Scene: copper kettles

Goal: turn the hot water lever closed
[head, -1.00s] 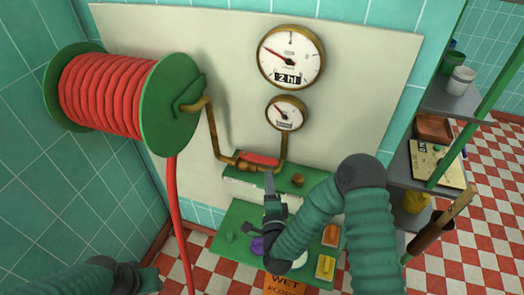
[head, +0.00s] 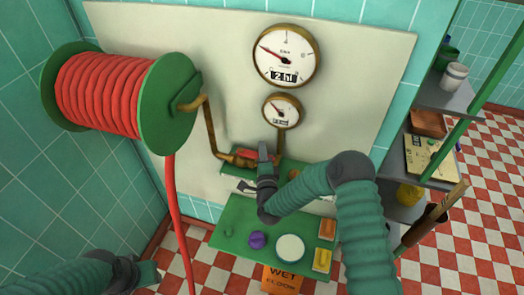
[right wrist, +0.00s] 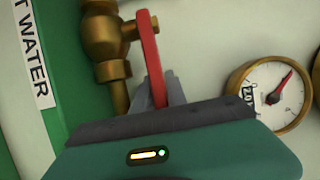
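The red hot water lever (head: 243,153) sits on a brass valve (head: 228,158) on the pipe under the gauges. In the head view my right gripper (head: 263,150) is at the lever and hides part of it. In the right wrist view the lever (right wrist: 150,55) runs roughly along the brass pipe and down between the two grey fingers (right wrist: 160,92), which stand close on both sides of it. The gripper looks shut on the lever. Part of a label reading "T WATER" (right wrist: 30,52) shows there. My left gripper (head: 147,273) is low at the left, its fingers unclear.
A hose reel (head: 105,95) with red hose hangs left. Two gauges (head: 286,56) (head: 283,110) are above the valve. A green shelf (head: 225,240) below carries a purple thing (head: 257,240), a white round dish (head: 290,248) and sponges (head: 322,260). Grey shelves (head: 440,100) stand right.

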